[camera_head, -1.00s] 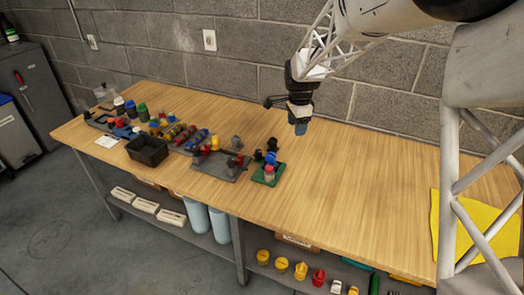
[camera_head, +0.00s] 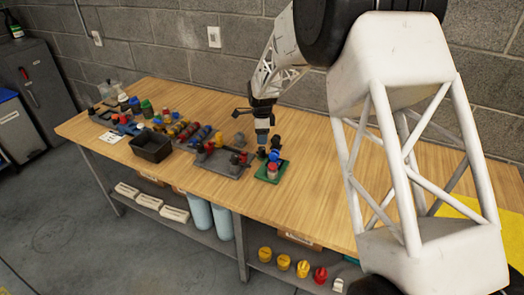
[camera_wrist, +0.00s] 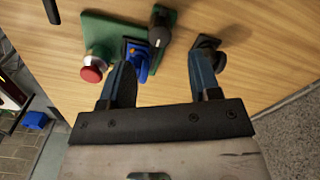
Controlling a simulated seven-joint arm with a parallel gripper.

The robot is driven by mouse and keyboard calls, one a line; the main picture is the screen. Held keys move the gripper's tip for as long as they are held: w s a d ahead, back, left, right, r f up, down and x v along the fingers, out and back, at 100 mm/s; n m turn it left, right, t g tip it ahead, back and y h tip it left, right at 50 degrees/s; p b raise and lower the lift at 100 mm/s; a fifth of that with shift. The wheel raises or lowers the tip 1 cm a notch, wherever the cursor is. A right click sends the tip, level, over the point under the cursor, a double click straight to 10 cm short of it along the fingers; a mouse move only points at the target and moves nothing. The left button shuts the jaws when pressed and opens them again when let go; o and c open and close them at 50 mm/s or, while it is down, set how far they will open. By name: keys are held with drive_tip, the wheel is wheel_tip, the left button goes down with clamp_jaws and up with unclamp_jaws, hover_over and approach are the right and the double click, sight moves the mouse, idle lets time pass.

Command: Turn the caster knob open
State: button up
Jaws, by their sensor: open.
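My gripper (camera_head: 262,138) is open and points down, just above the small green board (camera_head: 262,178) in the camera_head view. In the camera_wrist view, my gripper's (camera_wrist: 163,68) two blue fingers stand apart with nothing held. A black lever-like knob (camera_wrist: 160,27) shows between and beyond the fingertips. A blue part (camera_wrist: 143,72) is next to the left fingertip, which partly hides it. A round black part (camera_wrist: 210,41) is at the right fingertip and is partly hidden. A red button (camera_wrist: 92,74) sits left of the fingers. I cannot tell which of these black parts is the caster knob.
A grey board (camera_head: 222,170) with small parts lies left of the green board. A black bin (camera_head: 150,146) and several coloured parts are farther left. The wooden table (camera_head: 310,180) is bare to the right. A block wall (camera_head: 200,60) stands behind.

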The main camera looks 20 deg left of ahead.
sight(262, 148)
drive_tip(key=shift+f, duration=3.9)
drive_tip(key=c, duration=0.9)
